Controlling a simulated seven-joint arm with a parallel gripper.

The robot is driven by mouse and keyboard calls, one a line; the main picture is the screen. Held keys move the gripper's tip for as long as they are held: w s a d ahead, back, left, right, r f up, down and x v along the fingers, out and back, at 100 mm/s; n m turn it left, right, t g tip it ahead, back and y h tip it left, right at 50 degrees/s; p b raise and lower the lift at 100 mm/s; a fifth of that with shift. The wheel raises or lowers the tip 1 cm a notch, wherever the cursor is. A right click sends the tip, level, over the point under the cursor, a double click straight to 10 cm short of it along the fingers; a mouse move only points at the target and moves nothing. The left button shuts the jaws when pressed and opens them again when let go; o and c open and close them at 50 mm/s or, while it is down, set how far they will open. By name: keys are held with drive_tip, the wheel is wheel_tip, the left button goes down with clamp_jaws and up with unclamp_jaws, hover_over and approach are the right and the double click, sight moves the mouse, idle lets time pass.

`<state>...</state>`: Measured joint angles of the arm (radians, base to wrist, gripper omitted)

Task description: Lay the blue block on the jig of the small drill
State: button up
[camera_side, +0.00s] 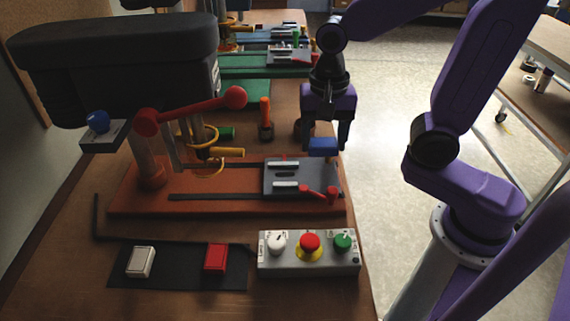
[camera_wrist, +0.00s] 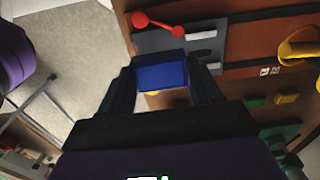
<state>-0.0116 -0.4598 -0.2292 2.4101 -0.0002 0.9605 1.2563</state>
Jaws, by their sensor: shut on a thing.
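The blue block (camera_side: 323,145) is held between the fingers of my gripper (camera_side: 325,130), and it also shows between both fingers in the wrist view (camera_wrist: 162,77). My gripper is shut on it. In the side view the block is near the back right corner of the grey jig (camera_side: 272,177), and I cannot tell whether it touches the jig. The jig has light bars and a red lever (camera_side: 318,192), and it sits on the orange base of the small drill (camera_side: 230,202). The drill's dark head (camera_side: 115,50) and red handle (camera_side: 190,110) stand to the left.
A control box (camera_side: 310,254) with white, red and green knobs lies in front of the drill. An orange-handled tool (camera_side: 265,118) stands behind. A second, green-based drill is farther back.

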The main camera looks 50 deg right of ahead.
sight(285, 176)
drive_tip(key=w+f, duration=0.2)
drive_tip(key=w+a+f, duration=0.1)
drive_tip(key=w+f, duration=0.1)
drive_tip(key=w+a+f, duration=0.1)
drive_tip(key=w, duration=0.1)
drive_tip(key=shift+w+f, duration=0.35)
drive_tip(key=shift+f, duration=0.05)
drive_tip(key=shift+w+a+f, duration=0.15)
drive_tip(key=shift+w+f, duration=0.5)
drive_tip(key=shift+f, duration=1.7)
drive_tip(key=shift+f, duration=0.15)
drive_tip(key=o, duration=1.1)
drive_tip(key=shift+o, duration=0.2)
